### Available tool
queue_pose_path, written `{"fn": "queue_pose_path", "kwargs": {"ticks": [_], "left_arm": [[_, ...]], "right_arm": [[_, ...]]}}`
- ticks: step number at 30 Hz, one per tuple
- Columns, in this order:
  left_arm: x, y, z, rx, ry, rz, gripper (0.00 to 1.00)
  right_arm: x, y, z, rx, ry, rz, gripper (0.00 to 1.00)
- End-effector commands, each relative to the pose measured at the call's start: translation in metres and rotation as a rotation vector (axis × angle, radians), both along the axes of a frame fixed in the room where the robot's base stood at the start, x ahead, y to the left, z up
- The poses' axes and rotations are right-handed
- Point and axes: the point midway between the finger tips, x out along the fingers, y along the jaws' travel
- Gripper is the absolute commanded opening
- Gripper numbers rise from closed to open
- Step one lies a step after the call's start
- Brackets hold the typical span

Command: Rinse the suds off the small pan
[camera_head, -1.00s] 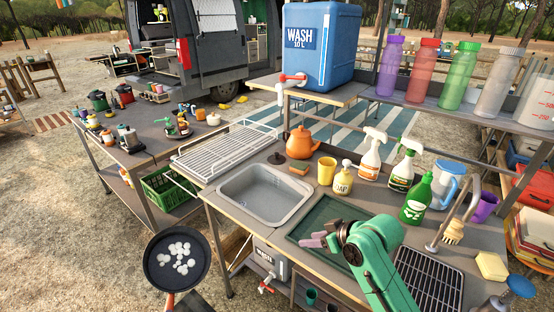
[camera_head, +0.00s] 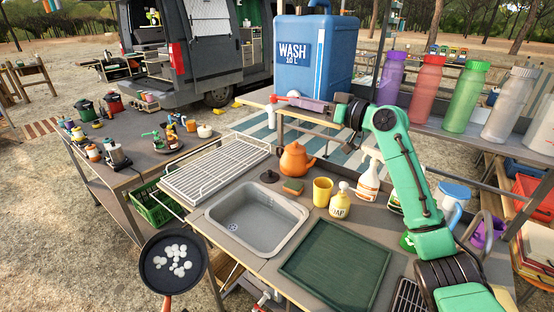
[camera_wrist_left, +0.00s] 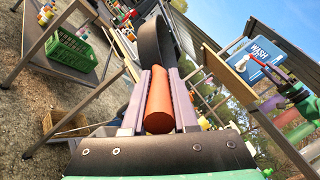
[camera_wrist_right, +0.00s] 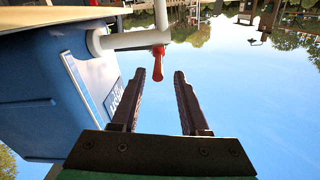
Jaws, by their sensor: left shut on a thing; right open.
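The small dark pan (camera_head: 195,275) is held at the lower left of the head view, left of the sink (camera_head: 240,243) and apart from it. White suds (camera_head: 176,256) lie in clumps inside it. My left gripper (camera_wrist_left: 160,82) is shut on its orange handle (camera_wrist_left: 159,105); the pan shows edge-on in the left wrist view. My right gripper (camera_head: 308,103) is open beside the tap of the blue wash tank (camera_head: 312,60). In the right wrist view, the red tap lever (camera_wrist_right: 158,64) stands just ahead of and between the open fingertips (camera_wrist_right: 168,80). The sink looks empty.
Right of the sink is a green mat (camera_head: 338,263). A white rack (camera_head: 215,170) lies left. Bottles (camera_head: 427,84) line the upper shelf at right.

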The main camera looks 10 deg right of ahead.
Motion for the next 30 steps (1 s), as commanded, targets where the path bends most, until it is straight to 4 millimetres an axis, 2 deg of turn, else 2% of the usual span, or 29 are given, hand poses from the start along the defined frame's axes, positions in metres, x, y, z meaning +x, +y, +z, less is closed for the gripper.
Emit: {"fn": "queue_pose_path", "kwargs": {"ticks": [1, 6, 10, 16, 17, 18, 20, 21, 30], "left_arm": [[0.0, 0.0, 0.015, 0.0, -0.004, 0.001, 0.0], [0.0, 0.0, 0.028, 0.0, -0.004, 0.001, 0.0], [0.0, 0.0, 0.03, 0.0, -0.004, 0.001, 0.0], [0.0, 0.0, 0.029, 0.0, -0.004, 0.001, 0.0], [0.0, 0.0, 0.029, 0.0, -0.004, 0.001, 0.0], [0.0, 0.0, 0.029, 0.0, -0.004, 0.001, 0.0], [0.0, 0.0, 0.029, 0.0, -0.004, 0.001, 0.0], [0.0, 0.0, 0.029, 0.0, -0.004, 0.001, 0.0], [0.0, 0.0, 0.029, 0.0, -0.004, 0.001, 0.0]], "right_arm": [[0.011, 0.009, 0.008, 0.005, 0.002, 0.002, 0.44], [0.037, 0.028, 0.004, 0.003, 0.002, 0.0, 0.44], [0.044, 0.035, 0.001, -0.001, 0.001, -0.001, 0.44], [0.045, 0.035, -0.001, -0.002, 0.0, -0.001, 0.44], [0.045, 0.035, -0.001, -0.002, 0.0, -0.001, 0.41], [0.045, 0.035, -0.001, -0.002, 0.0, -0.001, 0.25], [0.045, 0.035, -0.001, -0.002, 0.001, -0.001, 0.02], [0.045, 0.035, -0.001, -0.002, 0.001, -0.001, 0.0], [0.045, 0.035, -0.001, -0.002, 0.001, -0.002, 0.0]]}}
